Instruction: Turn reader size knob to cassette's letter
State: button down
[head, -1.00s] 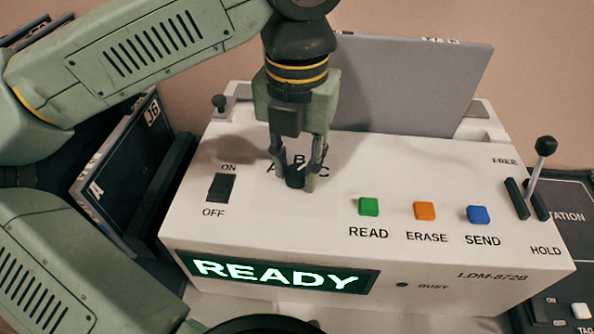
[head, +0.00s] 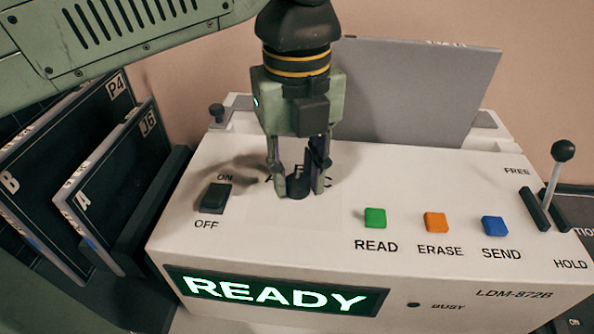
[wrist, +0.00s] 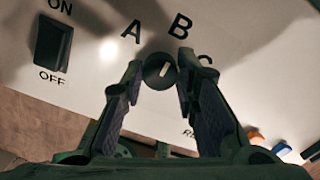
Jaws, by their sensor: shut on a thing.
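The reader's dark round size knob (head: 297,187) is on its white top, among the letters A, B and C. My gripper (head: 299,186) points down with a finger on either side of the knob and is shut on it. In the wrist view the knob (wrist: 160,71) shows a white mark slanting up and right, roughly toward B (wrist: 180,25); A (wrist: 131,32) is clear and C (wrist: 205,61) is partly hidden by a finger. A grey cassette (head: 420,90) stands in the back of the reader; writing on its top edge is too small to read.
Two dark cassettes stand in a rack at left, one marked P4 and B (head: 45,150), the other J6 and A (head: 115,190). The OFF/ON switch (head: 215,198), READ (head: 375,218), ERASE (head: 436,222) and SEND (head: 494,226) buttons and a lever (head: 555,175) flank the knob. The display (head: 275,293) reads READY.

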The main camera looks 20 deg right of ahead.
aim_at(296, 179)
dwell(0.4)
jog(key=c, duration=1.2)
grip_release()
jog(key=shift+c, duration=0.2)
notch_tip(296, 179, up, 8)
jog(key=shift+f, duration=0.2)
